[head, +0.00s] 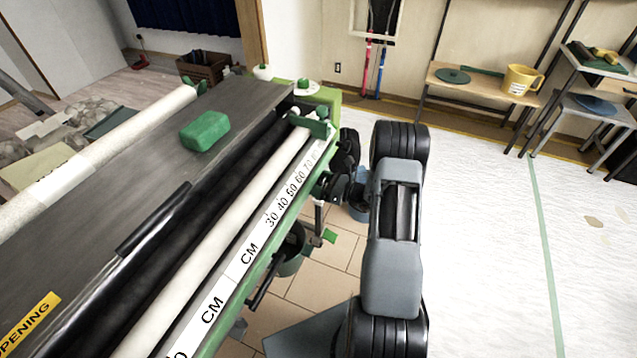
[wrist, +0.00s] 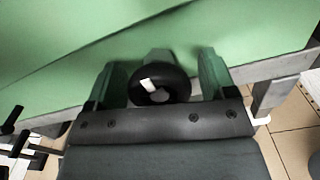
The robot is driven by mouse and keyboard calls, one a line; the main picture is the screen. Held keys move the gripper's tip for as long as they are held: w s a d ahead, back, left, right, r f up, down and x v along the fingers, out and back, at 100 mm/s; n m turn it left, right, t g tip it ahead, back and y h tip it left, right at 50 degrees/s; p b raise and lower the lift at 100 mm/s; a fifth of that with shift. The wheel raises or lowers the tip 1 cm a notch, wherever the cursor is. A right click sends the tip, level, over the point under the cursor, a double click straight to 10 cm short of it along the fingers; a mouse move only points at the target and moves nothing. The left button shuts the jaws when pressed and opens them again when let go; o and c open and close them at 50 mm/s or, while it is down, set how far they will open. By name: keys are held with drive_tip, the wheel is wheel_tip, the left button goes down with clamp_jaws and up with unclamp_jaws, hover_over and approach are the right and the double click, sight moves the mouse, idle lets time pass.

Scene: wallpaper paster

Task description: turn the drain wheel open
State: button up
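The drain wheel (wrist: 176,89) is a small black ring with a white mark on its upper face, in the middle of the wrist view. It sits against the green side of the paster machine (wrist: 225,35). My gripper (wrist: 160,78) is open, with one finger left of the wheel and one right of it. The left finger is close to the rim and the right has a small gap; I cannot tell whether either touches. In the head view my gripper (head: 338,184) is at the machine's right side, and I cannot make out the wheel there.
The machine carries rollers, a CM scale (head: 250,252) and a green block (head: 205,131) on its dark top. A dark bucket (head: 290,262) is under its right edge. Shelves with a yellow jug (head: 521,80) stand at the back right. The white floor sheet (head: 480,230) is mostly clear.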

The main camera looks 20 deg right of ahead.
drive_tip(key=c, duration=0.8)
